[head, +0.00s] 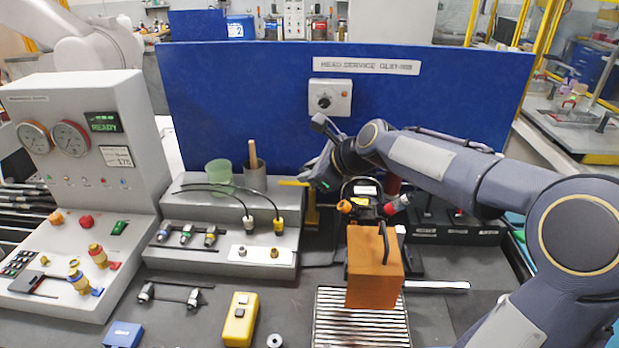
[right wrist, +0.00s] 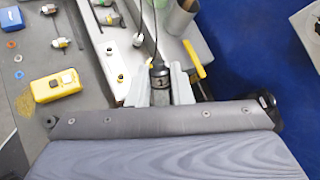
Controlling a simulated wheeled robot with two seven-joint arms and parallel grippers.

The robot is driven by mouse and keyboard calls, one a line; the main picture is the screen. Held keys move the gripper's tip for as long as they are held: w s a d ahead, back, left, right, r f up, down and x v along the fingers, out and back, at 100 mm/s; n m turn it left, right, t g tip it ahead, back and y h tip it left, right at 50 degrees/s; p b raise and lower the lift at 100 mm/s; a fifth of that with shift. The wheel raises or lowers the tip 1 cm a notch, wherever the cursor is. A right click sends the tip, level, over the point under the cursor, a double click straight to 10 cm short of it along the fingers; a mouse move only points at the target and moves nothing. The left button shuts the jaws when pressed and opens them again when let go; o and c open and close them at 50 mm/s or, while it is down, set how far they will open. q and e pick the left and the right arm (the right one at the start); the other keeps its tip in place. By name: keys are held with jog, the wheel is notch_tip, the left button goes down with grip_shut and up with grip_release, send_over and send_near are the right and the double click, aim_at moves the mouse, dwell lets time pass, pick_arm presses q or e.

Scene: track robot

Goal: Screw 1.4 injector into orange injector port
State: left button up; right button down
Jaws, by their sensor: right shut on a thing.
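My right gripper (head: 318,180) hangs in front of the blue panel, over the right end of the grey bench rack; the arm partly hides its fingers. In the right wrist view its pale fingers (right wrist: 163,88) are shut on a dark grey cylindrical part (right wrist: 158,76) with a black collar and a small light marking. I take this part to be the injector; its number is unreadable. An orange block (head: 375,270) stands on a ribbed metal plate to the right. A small orange fitting (head: 345,206) sits behind it, apart from the gripper. I cannot tell which is the port. My left gripper is not in view.
A metal cup (head: 255,176) and green beaker (head: 218,172) stand on the rack (head: 180,263). Black cables run to a white and a yellow connector (head: 278,226). A yellow box (head: 240,318) and small fittings lie on the dark bench. A grey gauge console (head: 85,140) stands left.

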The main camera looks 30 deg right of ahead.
jog(key=shift+r+p, duration=0.1)
jog(key=shift+p, duration=0.25)
jog(key=d+f+b, duration=0.1)
jog(key=s+d+f+b, duration=0.1)
jog(key=f+b, duration=0.1)
jog(key=s+d+f+b, duration=0.1)
jog(key=b, duration=0.1)
jog(key=shift+s+d+f, duration=0.1)
jog(key=shift+d+f, duration=0.05)
jog(key=shift+d, duration=0.1)
jog(key=shift+p, duration=0.5)
dwell(1.8)
jog(key=shift+s+d+f+b, duration=0.35)
jog(key=shift+d+f+b, duration=0.25)
jog(key=shift+f+b, duration=0.25)
dwell(0.3)
jog(key=c, duration=1.2)
grip_release()
jog(key=shift+r, duration=0.1)
